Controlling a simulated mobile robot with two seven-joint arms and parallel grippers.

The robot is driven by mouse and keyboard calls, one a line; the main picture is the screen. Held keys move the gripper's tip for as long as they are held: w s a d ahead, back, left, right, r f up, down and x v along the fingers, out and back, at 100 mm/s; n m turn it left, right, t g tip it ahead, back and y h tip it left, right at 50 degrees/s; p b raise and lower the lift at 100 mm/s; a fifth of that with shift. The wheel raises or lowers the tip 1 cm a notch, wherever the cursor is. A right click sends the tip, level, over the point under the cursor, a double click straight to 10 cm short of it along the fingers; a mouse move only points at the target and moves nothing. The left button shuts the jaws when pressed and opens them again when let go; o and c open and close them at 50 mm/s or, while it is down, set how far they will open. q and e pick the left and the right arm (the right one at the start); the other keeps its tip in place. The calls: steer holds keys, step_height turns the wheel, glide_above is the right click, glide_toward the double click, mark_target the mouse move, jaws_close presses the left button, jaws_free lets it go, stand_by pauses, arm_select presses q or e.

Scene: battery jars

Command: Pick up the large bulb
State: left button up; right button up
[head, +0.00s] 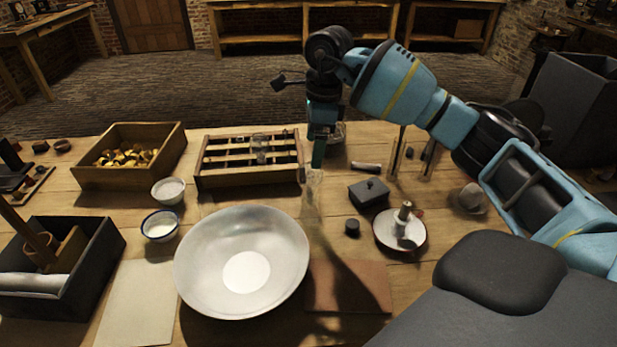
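My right gripper (317,160) points down over the table, just right of the slotted wooden rack. Its fingers are seen nearly edge-on, so I cannot tell whether they are open or shut. A clear glass piece (312,187) shows directly below the fingertips; its outline is faint, and I cannot tell whether it is the large bulb or whether the fingers touch it. Another glass piece (338,132) is partly hidden behind the gripper. Small clear glass pieces (260,147) sit in the rack (245,181). My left gripper is not in view.
A wide metal bowl (205,262) fills the front middle. Right of it are a dark lidded box (368,194), a small black cup (352,228) and a plate (385,241) with a candlestick-like piece. Upright glass tubes (395,155) stand behind. My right arm covers the right side.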

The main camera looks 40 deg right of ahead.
mark_target(309, 169)
steer(key=shift+w+a+f, duration=0.15)
steer(key=shift+w+f, duration=0.05)
steer(key=shift+f, duration=0.7)
steer(key=shift+s+a+f, duration=0.1)
steer(key=shift+a+f, duration=0.1)
steer(key=shift+f, duration=0.65)
steer(key=shift+w+a+f, duration=0.1)
steer(key=shift+a+f, duration=0.05)
steer(key=shift+f, duration=0.7)
steer(key=shift+s+a+f, duration=0.1)
steer(key=shift+a+f, duration=0.1)
steer(key=shift+f, duration=0.65)
steer(key=shift+c, duration=0.2)
steer(key=c, duration=1.1)
